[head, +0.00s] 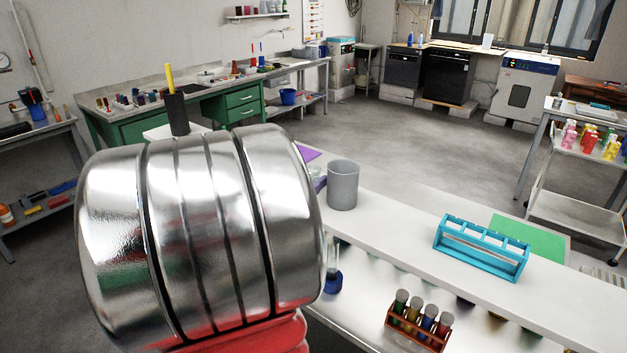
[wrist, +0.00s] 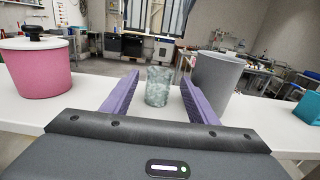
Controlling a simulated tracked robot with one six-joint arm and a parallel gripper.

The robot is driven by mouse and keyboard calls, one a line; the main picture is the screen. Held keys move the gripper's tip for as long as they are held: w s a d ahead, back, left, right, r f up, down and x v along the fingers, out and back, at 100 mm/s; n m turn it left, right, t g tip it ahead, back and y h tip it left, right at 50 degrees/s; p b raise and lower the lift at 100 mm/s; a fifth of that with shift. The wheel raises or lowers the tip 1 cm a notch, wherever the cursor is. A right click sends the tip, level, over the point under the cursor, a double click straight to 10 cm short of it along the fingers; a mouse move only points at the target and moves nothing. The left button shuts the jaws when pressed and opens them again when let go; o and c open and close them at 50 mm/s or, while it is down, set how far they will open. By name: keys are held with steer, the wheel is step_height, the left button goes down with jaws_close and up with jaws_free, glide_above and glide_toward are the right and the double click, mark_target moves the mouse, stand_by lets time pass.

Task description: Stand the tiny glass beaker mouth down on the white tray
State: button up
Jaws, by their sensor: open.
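A tiny glass beaker (wrist: 158,88), greenish-grey and see-through, stands on the white bench top in the wrist view. I cannot tell which end is its mouth. My gripper (wrist: 160,78) is open, with its two purple fingers on either side of the beaker and a gap on each side. How far the fingertips reach past the beaker is unclear. I cannot make out the white tray in either view.
A grey cup (wrist: 214,80) stands close to the right finger. A pink lidded container (wrist: 36,70) stands at the left. Farther right on the shelf are a turquoise rack (head: 482,249) and a green mat (head: 530,238). A rack of tubes (head: 418,325) sits on the lower level.

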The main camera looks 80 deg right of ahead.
steer(key=shift+x, duration=1.55)
steer(key=shift+c, duration=0.5)
steer(key=c, duration=1.1)
step_height(320, 180, up, 10)
steer(key=shift+w, duration=0.1)
